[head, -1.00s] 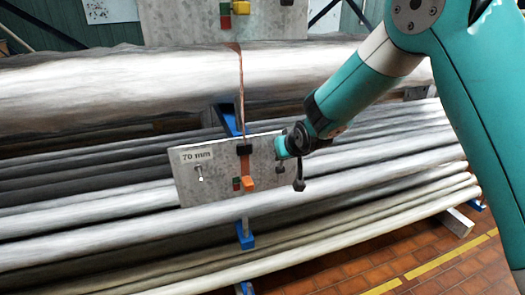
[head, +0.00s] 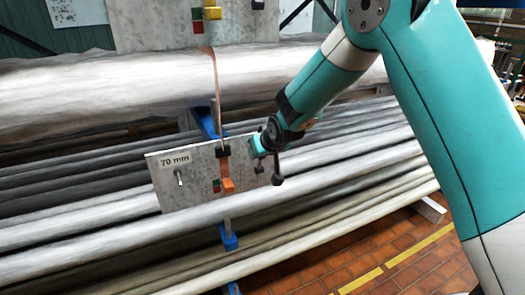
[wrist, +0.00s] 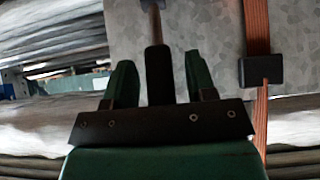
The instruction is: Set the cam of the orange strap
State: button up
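The orange strap (head: 214,85) hangs over the large pale log to a black buckle (head: 222,152) on a grey plate labelled 70 mm (head: 200,185). Below the buckle is an orange block (head: 228,184) beside a small red and green marker (head: 216,186). My gripper (head: 258,147) is at the plate's upper right, to the right of the buckle. In the wrist view its green fingers (wrist: 158,70) stand apart on either side of a dark rod (wrist: 158,78), with gaps visible. The strap (wrist: 257,30) and buckle (wrist: 262,72) show to the right there; the orange block is out of that view.
A metal peg (head: 180,178) stands on the plate's left, and a small dark peg (head: 258,170) on its right. A dark rod with a ball end (head: 277,180) hangs below my wrist. A second plate (head: 150,25) with a yellow block (head: 213,13) is above. Stacked logs lie behind.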

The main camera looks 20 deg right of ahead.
jog(key=b+v, duration=0.5)
jog(key=v, duration=1.2)
jog(key=shift+s+b, duration=0.15)
jog(key=shift+b, duration=0.25)
jog(key=shift+d+r, duration=0.1)
